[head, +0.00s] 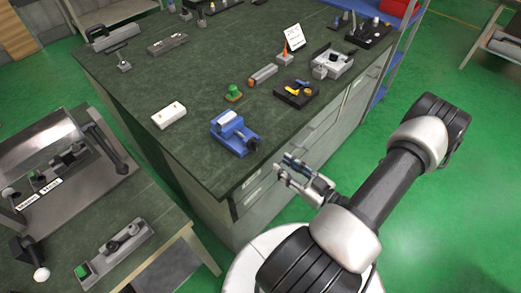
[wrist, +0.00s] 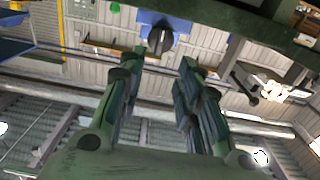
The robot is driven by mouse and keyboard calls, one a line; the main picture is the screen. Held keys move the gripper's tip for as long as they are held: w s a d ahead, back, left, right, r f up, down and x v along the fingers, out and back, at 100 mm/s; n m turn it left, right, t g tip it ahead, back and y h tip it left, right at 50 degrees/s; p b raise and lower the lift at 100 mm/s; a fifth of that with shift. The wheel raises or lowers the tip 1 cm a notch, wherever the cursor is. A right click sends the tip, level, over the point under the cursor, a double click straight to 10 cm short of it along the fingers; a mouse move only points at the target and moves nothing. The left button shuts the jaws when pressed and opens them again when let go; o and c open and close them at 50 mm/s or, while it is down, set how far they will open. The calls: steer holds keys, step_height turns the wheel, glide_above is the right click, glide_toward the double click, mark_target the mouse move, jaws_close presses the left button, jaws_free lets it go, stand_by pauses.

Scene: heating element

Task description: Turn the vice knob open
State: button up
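The blue vice (head: 234,132) stands near the front edge of the dark green worktop. Its blue body shows at the top of the wrist view (wrist: 147,17), with a round dark knob (wrist: 160,40) facing me. My gripper (head: 287,170) is off the worktop's front edge, to the right of and nearer than the vice in the head view. In the wrist view its two fingers (wrist: 156,72) are spread apart with nothing between them. The knob appears beyond the fingertips, roughly between them, and is not touched.
A white box (head: 169,115), a green-topped button (head: 233,93) and a black tray with yellow and orange parts (head: 297,93) stand around the vice. The worktop edge and drawer fronts (head: 300,150) lie close beside my gripper. A second bench (head: 150,215) is at left.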

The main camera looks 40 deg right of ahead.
mark_target(257, 146)
steer(key=w, duration=0.3)
steer(key=w+b, duration=0.1)
steer(key=w, duration=0.3)
steer(key=w+a+b, duration=0.1)
steer(key=w, duration=0.2)
steer(key=shift+w, duration=0.35)
steer(key=shift+c, duration=0.6)
jaws_close()
